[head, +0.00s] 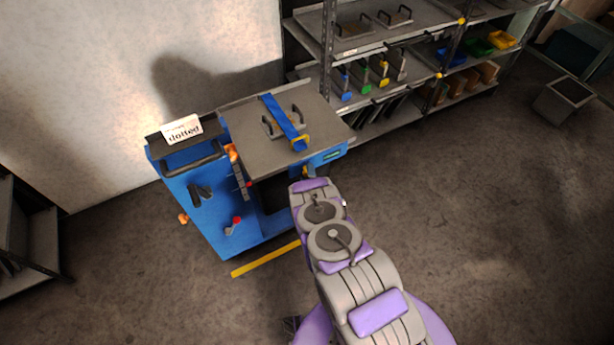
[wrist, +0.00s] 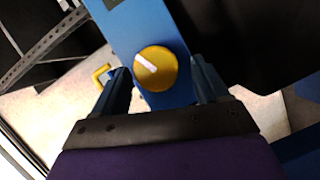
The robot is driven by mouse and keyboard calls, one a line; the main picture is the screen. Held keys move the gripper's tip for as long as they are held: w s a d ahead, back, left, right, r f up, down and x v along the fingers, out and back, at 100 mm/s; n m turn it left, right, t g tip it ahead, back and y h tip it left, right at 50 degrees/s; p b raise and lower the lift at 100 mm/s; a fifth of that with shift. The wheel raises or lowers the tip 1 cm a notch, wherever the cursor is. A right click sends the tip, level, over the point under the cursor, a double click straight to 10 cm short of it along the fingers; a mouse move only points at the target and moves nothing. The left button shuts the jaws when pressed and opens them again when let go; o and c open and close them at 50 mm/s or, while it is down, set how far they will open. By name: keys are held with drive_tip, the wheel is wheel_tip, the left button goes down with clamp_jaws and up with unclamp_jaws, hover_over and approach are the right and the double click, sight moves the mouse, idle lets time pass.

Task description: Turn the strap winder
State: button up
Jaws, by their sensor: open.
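In the wrist view, a round yellow knob (wrist: 157,68) with a white bar mark sits on a narrow blue panel (wrist: 128,28). It may be the strap winder. The bar slants from upper left to lower right. My gripper (wrist: 160,74) is open, with one dark blue finger on each side of the knob; contact is not clear. My arm reaches the machine's front edge, and my gripper is mostly hidden there.
A white "dotted" sign (head: 182,130) stands on the machine's left part. Shelves (head: 350,55) with dies and bins stand behind. A yellow floor strip (head: 265,259) lies in front; the floor at right is clear.

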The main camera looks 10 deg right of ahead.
drive_tip(key=shift+d, duration=0.1)
drive_tip(key=s+a+r+p, duration=0.1)
drive_tip(key=s+r, duration=0.1)
drive_tip(key=s, duration=1.5)
drive_tip(key=shift+a+r, duration=0.1)
drive_tip(key=w+d+f+m+y+b, duration=0.1)
drive_tip(key=d+f+m+y+b, duration=0.1)
drive_tip(key=d+m+y+b, duration=0.45)
drive_tip(key=w+a+b, duration=0.1)
drive_tip(key=w+a, duration=0.1)
drive_tip(key=w, duration=0.6)
drive_tip(key=w+a+n+b, duration=0.1)
drive_tip(key=w+a, duration=0.1)
drive_tip(key=w, duration=0.6)
drive_tip(key=shift+w+a+t, duration=0.25)
drive_tip(key=shift+w+t, duration=0.05)
drive_tip(key=shift+t, duration=0.1)
